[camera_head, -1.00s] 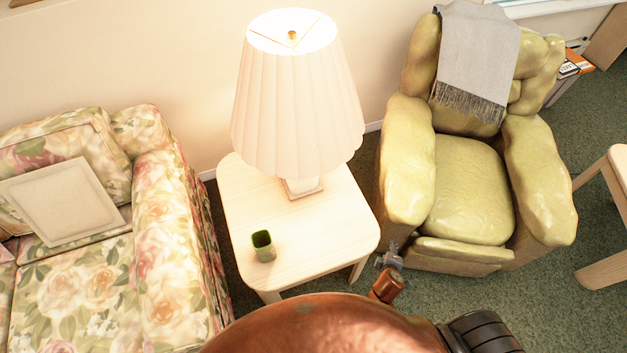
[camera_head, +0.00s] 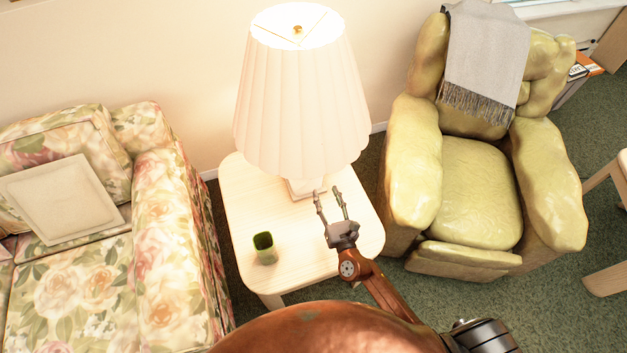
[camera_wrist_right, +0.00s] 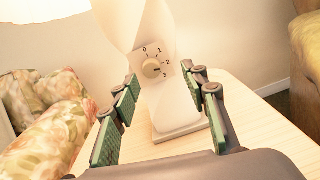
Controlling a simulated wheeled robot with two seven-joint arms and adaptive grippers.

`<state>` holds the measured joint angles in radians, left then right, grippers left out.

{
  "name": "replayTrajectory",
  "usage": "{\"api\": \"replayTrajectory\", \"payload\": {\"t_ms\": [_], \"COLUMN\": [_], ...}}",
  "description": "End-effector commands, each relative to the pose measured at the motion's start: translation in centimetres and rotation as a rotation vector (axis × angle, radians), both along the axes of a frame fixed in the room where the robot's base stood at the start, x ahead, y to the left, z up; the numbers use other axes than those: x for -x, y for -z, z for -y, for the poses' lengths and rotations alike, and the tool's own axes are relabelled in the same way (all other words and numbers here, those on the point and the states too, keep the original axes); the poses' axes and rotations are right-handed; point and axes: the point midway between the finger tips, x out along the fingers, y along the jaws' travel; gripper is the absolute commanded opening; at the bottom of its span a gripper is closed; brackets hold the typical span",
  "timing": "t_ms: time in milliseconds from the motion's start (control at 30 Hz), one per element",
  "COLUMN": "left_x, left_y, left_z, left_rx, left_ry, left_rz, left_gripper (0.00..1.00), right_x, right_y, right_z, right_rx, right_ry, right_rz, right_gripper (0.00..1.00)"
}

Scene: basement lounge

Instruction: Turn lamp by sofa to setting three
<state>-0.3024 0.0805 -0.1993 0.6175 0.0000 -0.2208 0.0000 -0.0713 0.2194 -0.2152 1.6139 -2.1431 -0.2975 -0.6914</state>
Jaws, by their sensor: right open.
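The lamp (camera_head: 303,95), with a pleated cream shade, is lit and stands on a pale side table (camera_head: 308,262) by the floral sofa (camera_head: 90,280). In the right wrist view the lamp's pale base (camera_wrist_right: 152,30) carries a round dial knob (camera_wrist_right: 152,68) with marks 0 to 3. I cannot tell for sure which mark the knob points at. My right gripper (camera_head: 328,191) is open and empty, in front of the lamp base. In the wrist view its fingers (camera_wrist_right: 165,78) stand apart on either side of the dial, short of it. My left gripper is not in view.
A green cup (camera_head: 265,248) stands on the table, left of my right gripper. A yellow-green armchair (camera_head: 475,190) with a grey throw (camera_head: 485,60) stands to the right. The wall is close behind the lamp. The front right of the tabletop is clear.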

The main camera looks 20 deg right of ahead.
Motion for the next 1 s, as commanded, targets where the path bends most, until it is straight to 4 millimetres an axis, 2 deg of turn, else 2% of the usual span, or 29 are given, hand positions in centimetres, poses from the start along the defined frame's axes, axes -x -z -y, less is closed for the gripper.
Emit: {"api": "replayTrajectory", "payload": {"t_ms": [167,633,800,1000], "left_x": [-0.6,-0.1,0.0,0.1], "left_y": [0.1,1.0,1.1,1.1], "left_z": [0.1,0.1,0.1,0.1], "left_rx": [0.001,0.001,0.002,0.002], "left_ry": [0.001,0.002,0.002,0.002], "left_rz": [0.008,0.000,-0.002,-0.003], "left_gripper": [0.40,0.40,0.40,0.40], "right_x": [-1.0,-7.4,-8.2,-8.3], "right_y": [1.3,1.4,1.3,1.3], "right_z": [-1.6,-1.9,-1.9,-1.9], "right_rx": [0.113,0.114,0.113,0.113], "right_ry": [-0.048,-0.048,-0.048,-0.048], "right_rz": [-0.018,-0.019,-0.020,-0.020], "right_gripper": [0.41,0.41,0.41,0.41]}}
